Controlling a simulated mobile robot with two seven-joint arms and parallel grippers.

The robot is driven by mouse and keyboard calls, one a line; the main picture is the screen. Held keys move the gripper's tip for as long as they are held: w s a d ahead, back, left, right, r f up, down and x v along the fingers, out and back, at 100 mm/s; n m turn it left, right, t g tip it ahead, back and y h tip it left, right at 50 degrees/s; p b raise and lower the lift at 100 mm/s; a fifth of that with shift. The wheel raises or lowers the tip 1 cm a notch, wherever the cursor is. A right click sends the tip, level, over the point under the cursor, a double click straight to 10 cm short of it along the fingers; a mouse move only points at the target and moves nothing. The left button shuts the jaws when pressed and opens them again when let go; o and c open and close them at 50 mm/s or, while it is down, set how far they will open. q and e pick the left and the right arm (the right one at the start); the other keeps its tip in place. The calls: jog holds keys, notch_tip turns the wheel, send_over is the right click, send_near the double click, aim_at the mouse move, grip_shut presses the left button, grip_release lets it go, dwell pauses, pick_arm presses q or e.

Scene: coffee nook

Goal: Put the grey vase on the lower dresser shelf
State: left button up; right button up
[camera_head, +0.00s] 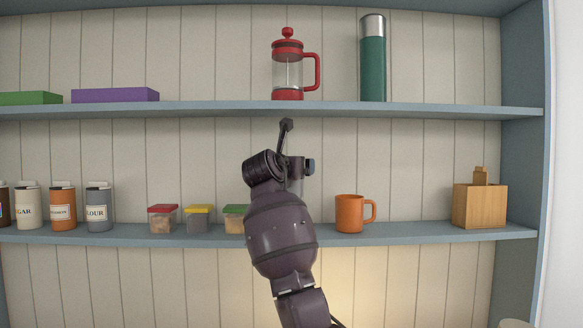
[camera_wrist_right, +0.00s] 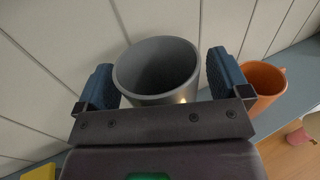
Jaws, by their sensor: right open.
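The grey vase (camera_wrist_right: 158,68) is an open-topped cylinder, seen from above in the right wrist view. My right gripper (camera_wrist_right: 162,80) is open, with one blue finger pad on each side of the vase and a small gap on both sides. In the head view my right arm hides most of the vase. The lower dresser shelf (camera_head: 420,234) is the blue board below; the vase is in front of or over its middle. The vase's base is hidden, so I cannot tell whether it rests on the shelf. My left gripper is not in view.
An orange mug (camera_head: 349,214) stands just right of the gripper. Small lidded boxes (camera_head: 198,219) and labelled canisters (camera_head: 98,208) stand to the left, a wooden box (camera_head: 479,206) at the right. The upper shelf (camera_head: 200,109) holds a red French press (camera_head: 288,70) and green flask (camera_head: 373,65).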

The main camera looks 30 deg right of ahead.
pick_arm(q)
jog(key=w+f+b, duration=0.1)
jog(key=b, duration=0.2)
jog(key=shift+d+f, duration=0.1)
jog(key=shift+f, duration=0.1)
pick_arm(e)
jog(key=v, duration=1.2)
jog(key=shift+r, duration=0.15)
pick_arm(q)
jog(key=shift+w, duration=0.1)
pick_arm(e)
jog(key=shift+a, duration=0.1)
